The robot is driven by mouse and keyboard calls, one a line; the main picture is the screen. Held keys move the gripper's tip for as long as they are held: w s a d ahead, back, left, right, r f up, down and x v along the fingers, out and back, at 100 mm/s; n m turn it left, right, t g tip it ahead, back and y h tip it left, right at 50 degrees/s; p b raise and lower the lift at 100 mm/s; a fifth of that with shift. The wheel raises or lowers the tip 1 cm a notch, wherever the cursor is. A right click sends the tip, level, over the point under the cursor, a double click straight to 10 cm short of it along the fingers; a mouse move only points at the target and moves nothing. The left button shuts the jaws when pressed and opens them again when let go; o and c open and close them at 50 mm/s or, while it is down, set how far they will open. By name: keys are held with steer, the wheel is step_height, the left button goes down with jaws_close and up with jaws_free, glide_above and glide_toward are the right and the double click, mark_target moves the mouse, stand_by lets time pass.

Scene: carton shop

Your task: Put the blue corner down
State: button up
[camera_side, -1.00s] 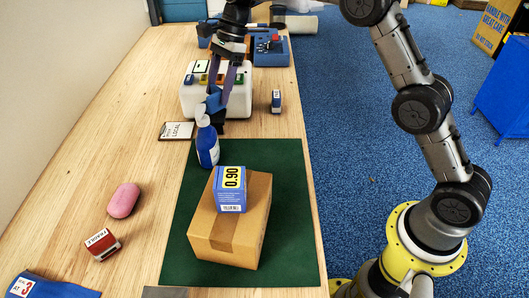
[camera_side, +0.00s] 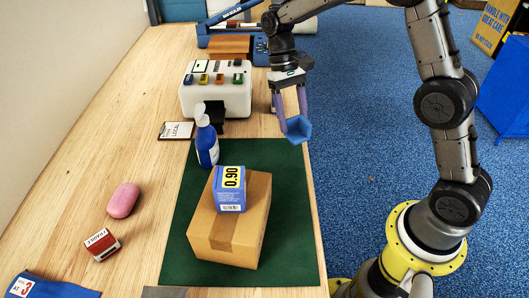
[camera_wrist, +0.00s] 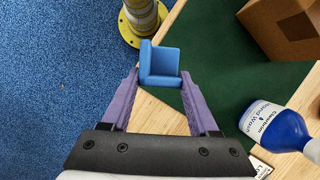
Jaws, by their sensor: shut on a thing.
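The blue corner (camera_side: 298,129) is a small angled blue piece with two or more walls. My gripper (camera_side: 292,116) is shut on it and holds it in the air near the right edge of the table, by the far right corner of the green mat (camera_side: 292,240). In the wrist view the blue corner (camera_wrist: 160,66) sits between the tips of my purple fingers (camera_wrist: 158,84), with wood, mat edge and blue floor below. How high it hangs above the table I cannot tell exactly.
A cardboard box (camera_side: 255,205) with a blue labelled carton (camera_side: 230,188) on top stands on the mat. A blue bottle (camera_side: 207,145) stands at the mat's far left. A white dispenser (camera_side: 217,92) is behind. The mat's right strip is clear.

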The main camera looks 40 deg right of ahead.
steer(key=s+a+r+m+t+y, duration=0.1)
steer(key=s+a+r+m+y, duration=0.15)
steer(key=s+r+m, duration=0.5)
steer(key=shift+n+h, duration=0.35)
steer(key=shift+n, duration=0.6)
steer(key=w+f, duration=0.2)
steer(key=w, duration=0.2)
steer(key=w+a+f, duration=0.1)
steer(key=w+f, duration=0.2)
steer(key=w, duration=0.1)
steer(key=w+a+f, duration=0.1)
steer(key=w+f, duration=0.2)
steer(key=shift+w+a+f, duration=0.1)
steer(key=shift+w+f, duration=0.15)
steer(key=shift+w, duration=0.15)
steer(key=shift+w+f, duration=0.2)
steer(key=shift+f, duration=0.1)
steer(key=shift+w+f, duration=0.15)
steer(key=shift+f, duration=1.55)
steer(key=o, duration=1.3)
steer(key=shift+f, duration=0.1)
